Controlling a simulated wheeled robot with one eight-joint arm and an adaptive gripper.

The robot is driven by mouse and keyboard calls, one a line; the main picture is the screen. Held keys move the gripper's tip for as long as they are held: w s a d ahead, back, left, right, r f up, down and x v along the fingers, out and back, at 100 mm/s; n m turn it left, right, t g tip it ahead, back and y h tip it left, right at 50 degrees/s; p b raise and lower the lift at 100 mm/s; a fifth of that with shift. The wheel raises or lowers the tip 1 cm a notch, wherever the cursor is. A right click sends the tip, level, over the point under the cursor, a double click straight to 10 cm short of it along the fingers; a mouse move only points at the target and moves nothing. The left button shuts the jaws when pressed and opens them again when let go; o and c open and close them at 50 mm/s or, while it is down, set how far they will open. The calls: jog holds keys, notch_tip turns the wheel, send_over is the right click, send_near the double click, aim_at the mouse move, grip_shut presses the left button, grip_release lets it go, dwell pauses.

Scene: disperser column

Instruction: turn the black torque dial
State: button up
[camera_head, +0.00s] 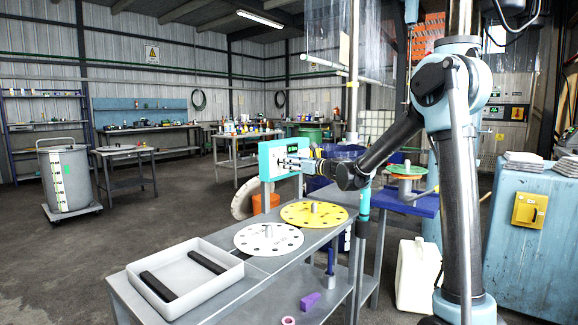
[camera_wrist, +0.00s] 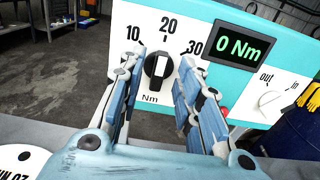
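The black torque dial (camera_wrist: 158,70) shows in the wrist view on a white and turquoise control panel (camera_wrist: 240,20). Its white pointer line stands near upright, towards the 20 mark. The display (camera_wrist: 237,49) above right reads 0 Nm. My gripper (camera_wrist: 160,80) is open, with one finger on each side of the dial and a visible gap to it on both sides in the picture. I cannot tell how far the fingertips are from the panel. In the head view my gripper (camera_head: 302,163) is at the panel (camera_head: 270,156), and the dial is hidden there.
A white in/out knob (camera_wrist: 271,102) sits right of the dial. Below the panel, a grey table (camera_head: 262,268) holds a yellow perforated disc (camera_head: 300,213), a white disc (camera_head: 255,240) and a white tray (camera_head: 222,287) with two black bars. A blue cabinet (camera_head: 520,245) stands at right.

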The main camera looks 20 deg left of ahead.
jog(key=shift+w+a, duration=0.1)
jog(key=shift+a, duration=0.25)
jog(key=shift+c, duration=0.6)
grip_shut()
jog(key=n, duration=0.9)
jog(key=shift+f+n, duration=0.1)
jog(key=shift+n, duration=0.2)
jog(key=shift+s+n, duration=0.2)
jog(key=shift+n, duration=0.1)
